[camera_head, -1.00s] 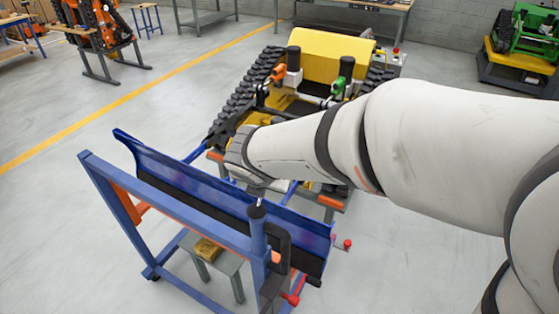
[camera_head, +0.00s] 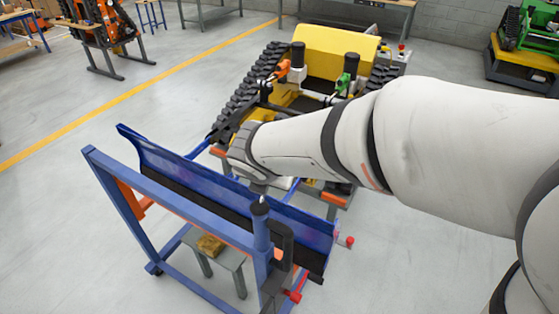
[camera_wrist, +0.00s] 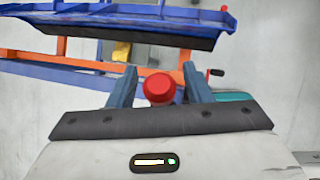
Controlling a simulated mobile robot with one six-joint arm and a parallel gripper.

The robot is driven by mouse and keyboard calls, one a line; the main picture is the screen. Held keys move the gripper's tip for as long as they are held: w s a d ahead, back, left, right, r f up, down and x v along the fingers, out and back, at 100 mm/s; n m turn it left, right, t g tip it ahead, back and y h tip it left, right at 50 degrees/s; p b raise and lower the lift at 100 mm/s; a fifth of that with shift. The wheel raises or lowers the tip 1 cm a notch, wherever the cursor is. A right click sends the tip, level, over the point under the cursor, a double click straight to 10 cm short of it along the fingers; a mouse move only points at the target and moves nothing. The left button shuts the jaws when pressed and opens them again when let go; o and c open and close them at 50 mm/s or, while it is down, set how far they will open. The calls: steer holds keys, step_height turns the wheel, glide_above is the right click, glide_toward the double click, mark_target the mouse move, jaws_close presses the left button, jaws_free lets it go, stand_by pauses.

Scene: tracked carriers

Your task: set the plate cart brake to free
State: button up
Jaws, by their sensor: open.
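The plate cart is a blue frame (camera_head: 180,205) carrying a long blue curved plate (camera_head: 165,160); both also show across the top of the wrist view, the plate there (camera_wrist: 110,22). My gripper (camera_wrist: 160,70) is open, its two blue-grey fingers apart. A round red knob (camera_wrist: 158,89) shows between the fingers, close to the camera; I cannot tell whether they touch it. In the head view my wrist covers the fingers. A red ball (camera_head: 349,241) and a red handle (camera_head: 295,296) show at the cart's right end. I cannot tell which is the brake or read its setting.
A yellow tracked carrier (camera_head: 325,52) stands just behind the cart. A small grey stool (camera_head: 228,258) with a yellow-brown block (camera_head: 210,246) stands within the cart frame. Orange and green machines stand farther back. The floor to the left is clear.

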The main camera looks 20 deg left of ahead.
steer(key=b+v, duration=0.1)
steer(key=v, duration=0.6)
steer(key=shift+s+r, duration=0.2)
steer(key=shift+r, duration=0.15)
steer(key=shift+s+f, duration=0.1)
